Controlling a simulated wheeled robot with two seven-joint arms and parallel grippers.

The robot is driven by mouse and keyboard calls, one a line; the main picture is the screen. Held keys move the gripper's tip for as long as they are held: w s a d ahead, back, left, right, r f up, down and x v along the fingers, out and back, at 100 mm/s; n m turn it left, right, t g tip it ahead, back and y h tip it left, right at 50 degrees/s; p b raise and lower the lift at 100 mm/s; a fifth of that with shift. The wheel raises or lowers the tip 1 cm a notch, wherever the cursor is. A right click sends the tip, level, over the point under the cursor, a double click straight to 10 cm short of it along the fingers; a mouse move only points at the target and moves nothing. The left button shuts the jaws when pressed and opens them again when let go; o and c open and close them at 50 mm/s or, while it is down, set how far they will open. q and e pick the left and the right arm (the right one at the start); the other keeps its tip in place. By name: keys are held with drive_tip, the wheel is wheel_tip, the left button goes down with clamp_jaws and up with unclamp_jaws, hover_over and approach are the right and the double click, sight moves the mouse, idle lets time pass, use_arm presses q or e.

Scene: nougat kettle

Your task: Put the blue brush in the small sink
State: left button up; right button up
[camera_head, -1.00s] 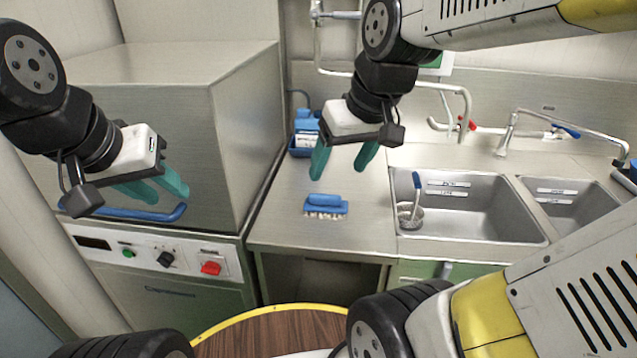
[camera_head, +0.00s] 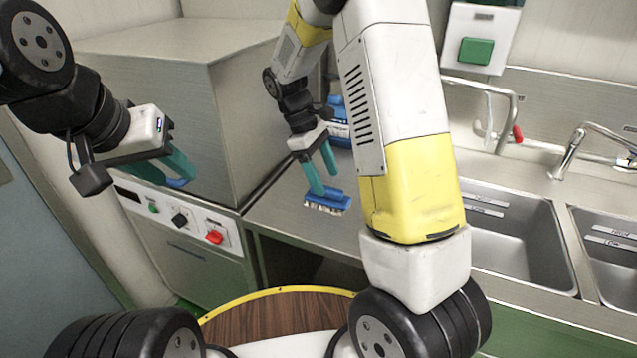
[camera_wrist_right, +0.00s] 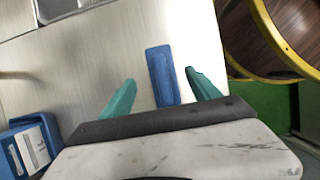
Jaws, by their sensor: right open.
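The blue brush (camera_head: 340,201) lies bristles down on the steel counter. My right gripper (camera_head: 327,184) is open, pointing down close above the brush. In the right wrist view the brush's blue back (camera_wrist_right: 163,75) shows between the two spread teal fingers (camera_wrist_right: 160,78); I cannot tell whether they touch it. The small sink (camera_head: 612,258) is the right basin, cut off by the right picture edge. My left gripper (camera_head: 180,168) hangs in front of the steel box at the left, its teal fingers partly overlapping; it was seen apart and empty earlier.
The larger sink (camera_head: 515,245) lies between brush and small sink, partly hidden by my right arm. A blue container (camera_head: 338,125) stands behind the brush. Taps (camera_head: 575,150) rise behind the basins. A round wooden top with yellow rim (camera_head: 275,315) is in front.

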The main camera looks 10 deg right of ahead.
sight(328, 188)
drive_tip(key=x, duration=0.6)
drive_tip(key=shift+s+f, duration=0.1)
drive_tip(key=shift+f, duration=0.35)
drive_tip(key=shift+a, duration=0.1)
clamp_jaws()
drive_tip(key=shift+r, duration=0.15)
